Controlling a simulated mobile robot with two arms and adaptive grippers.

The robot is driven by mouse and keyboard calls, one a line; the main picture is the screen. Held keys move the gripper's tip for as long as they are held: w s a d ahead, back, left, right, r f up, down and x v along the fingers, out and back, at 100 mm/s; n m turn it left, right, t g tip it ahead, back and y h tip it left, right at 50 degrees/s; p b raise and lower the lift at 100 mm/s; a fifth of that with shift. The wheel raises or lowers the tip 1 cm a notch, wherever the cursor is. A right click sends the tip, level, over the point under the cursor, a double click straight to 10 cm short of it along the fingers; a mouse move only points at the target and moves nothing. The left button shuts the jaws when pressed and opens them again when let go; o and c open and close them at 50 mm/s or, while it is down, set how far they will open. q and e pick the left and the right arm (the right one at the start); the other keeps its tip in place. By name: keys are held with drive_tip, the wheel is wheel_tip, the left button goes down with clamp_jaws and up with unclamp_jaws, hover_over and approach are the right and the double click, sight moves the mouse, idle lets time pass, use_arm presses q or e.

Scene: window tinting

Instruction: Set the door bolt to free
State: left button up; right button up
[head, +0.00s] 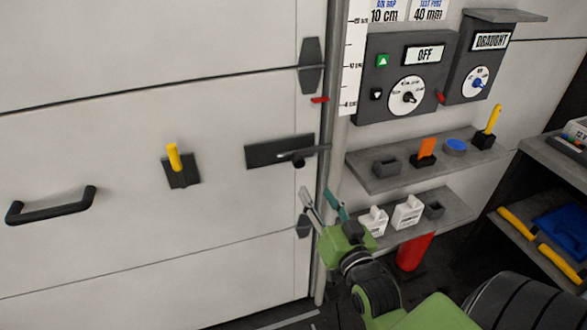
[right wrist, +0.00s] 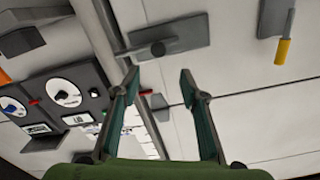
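The door bolt (head: 280,152) is a dark plate near the door's right edge, with a short round knob (head: 298,159) and a thin bar reaching right toward the frame post. In the right wrist view the bolt plate (right wrist: 185,36) and its knob (right wrist: 158,48) lie just beyond the fingertips. My right gripper (head: 317,194) is open and empty, below and slightly right of the knob, apart from it. In the right wrist view my right gripper (right wrist: 160,76) has its fingers spread with the knob roughly in line with the gap. My left gripper is not in view.
A yellow-handled piece (head: 174,158) and a black pull handle (head: 50,206) are on the door to the left. Right of the post (head: 336,130) are a control box (head: 402,78) and shelves (head: 385,180) with small items. A red cylinder (head: 414,252) stands below.

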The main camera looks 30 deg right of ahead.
drive_tip(key=p, duration=0.1)
approach(300, 164)
drive_tip(key=w, duration=0.2)
drive_tip(key=x, duration=0.3)
drive_tip(key=p+x, duration=0.1)
drive_tip(key=x, duration=0.5)
drive_tip(key=shift+s+d, duration=0.1)
drive_tip(key=shift+d, duration=0.15)
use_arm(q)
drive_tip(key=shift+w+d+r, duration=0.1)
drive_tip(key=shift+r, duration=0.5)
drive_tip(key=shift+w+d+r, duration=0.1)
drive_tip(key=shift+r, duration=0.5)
use_arm(e)
clamp_jaws()
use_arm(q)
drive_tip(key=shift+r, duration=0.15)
use_arm(e)
drive_tip(key=shift+a, duration=0.1)
